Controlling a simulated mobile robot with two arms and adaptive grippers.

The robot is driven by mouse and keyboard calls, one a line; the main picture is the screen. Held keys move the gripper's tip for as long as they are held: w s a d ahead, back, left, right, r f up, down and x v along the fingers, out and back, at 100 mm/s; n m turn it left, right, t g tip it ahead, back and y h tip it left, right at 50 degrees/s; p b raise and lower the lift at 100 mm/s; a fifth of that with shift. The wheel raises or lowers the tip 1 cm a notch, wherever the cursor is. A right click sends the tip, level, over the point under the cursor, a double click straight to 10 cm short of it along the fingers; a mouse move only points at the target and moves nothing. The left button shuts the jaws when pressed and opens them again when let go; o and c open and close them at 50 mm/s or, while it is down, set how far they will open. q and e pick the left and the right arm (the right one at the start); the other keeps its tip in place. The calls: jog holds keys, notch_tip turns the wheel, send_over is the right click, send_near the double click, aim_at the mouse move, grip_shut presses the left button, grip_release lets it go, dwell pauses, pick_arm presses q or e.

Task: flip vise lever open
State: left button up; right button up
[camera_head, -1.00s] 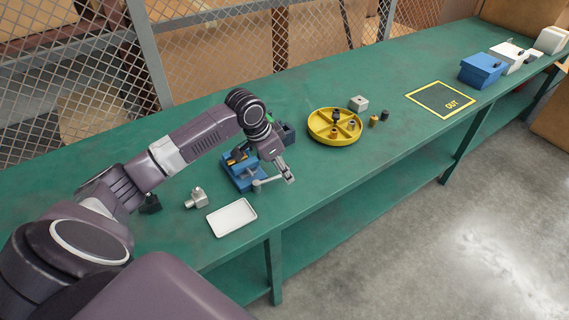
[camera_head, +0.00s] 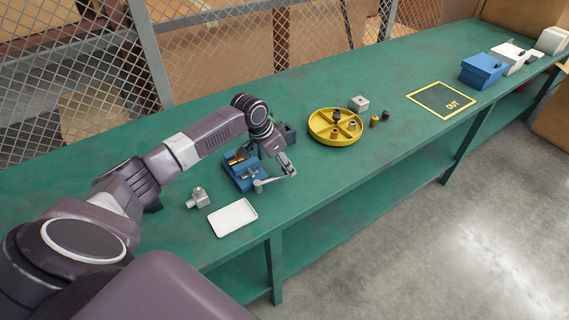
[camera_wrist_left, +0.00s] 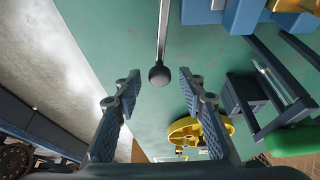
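The blue vise (camera_head: 240,172) sits on the green bench, with brass-coloured jaw parts, and its blue body also shows at the top of the left wrist view (camera_wrist_left: 228,12). Its metal lever (camera_head: 270,181) sticks out to the right over the bench. In the left wrist view the lever rod (camera_wrist_left: 163,32) ends in a dark ball knob (camera_wrist_left: 159,75). My left gripper (camera_wrist_left: 158,88) is open and empty, and the knob appears between its fingertips, with no visible contact. In the head view the left gripper (camera_head: 289,170) is beside the lever's end. My right gripper is not in view.

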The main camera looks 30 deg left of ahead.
pick_arm(q)
grip_shut()
